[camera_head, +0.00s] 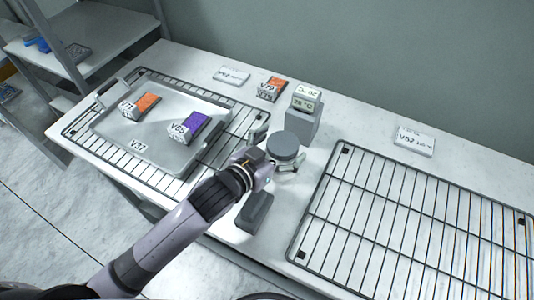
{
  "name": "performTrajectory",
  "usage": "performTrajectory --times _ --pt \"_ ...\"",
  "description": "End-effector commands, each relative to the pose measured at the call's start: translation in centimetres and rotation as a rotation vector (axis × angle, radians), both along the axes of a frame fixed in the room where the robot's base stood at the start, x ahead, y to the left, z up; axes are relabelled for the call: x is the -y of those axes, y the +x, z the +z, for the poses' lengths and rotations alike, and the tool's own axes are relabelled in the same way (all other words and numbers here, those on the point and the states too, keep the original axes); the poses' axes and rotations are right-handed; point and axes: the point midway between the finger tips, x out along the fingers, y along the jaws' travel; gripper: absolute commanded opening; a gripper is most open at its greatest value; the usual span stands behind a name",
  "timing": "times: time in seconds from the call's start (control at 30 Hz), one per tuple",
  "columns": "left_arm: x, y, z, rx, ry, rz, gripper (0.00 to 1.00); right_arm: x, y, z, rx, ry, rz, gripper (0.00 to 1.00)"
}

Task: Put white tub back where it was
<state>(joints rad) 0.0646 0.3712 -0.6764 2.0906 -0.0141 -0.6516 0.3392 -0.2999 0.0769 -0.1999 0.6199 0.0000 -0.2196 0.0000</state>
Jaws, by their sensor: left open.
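A round container with a grey top (283,147) stands on the white table, right of centre; a little pale body shows below its top. I cannot tell surely whether it is the white tub. My left gripper (275,152) is open at this container, with one finger on its left side and one low in front. Whether the fingers touch it I cannot tell. My right gripper is not in view.
A grey device reading 20 °C (303,115) stands close behind the container. A dark grey block (254,212) lies in front. An empty wire rack (400,228) fills the right. Tray V37 (138,147) holds orange and purple-topped blocks on the left rack. A V52 card (415,140) lies behind.

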Motion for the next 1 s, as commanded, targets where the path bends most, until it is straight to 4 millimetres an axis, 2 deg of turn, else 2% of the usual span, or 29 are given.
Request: performTrajectory --times 0.3,0.5,0.7,1.0 --pt "-3.5 -5.4 1.6 -0.004 0.003 -0.001 0.85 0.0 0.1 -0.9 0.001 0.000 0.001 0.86" --pt "-5.2 -8.0 2.7 -0.002 0.002 0.000 0.85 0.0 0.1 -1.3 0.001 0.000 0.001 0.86" --pt "-5.9 -9.0 3.2 -0.002 0.001 0.000 0.85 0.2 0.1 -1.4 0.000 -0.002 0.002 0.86" --pt "-5.9 -9.0 3.3 -0.001 0.001 0.000 0.85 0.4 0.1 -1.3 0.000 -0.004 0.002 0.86"
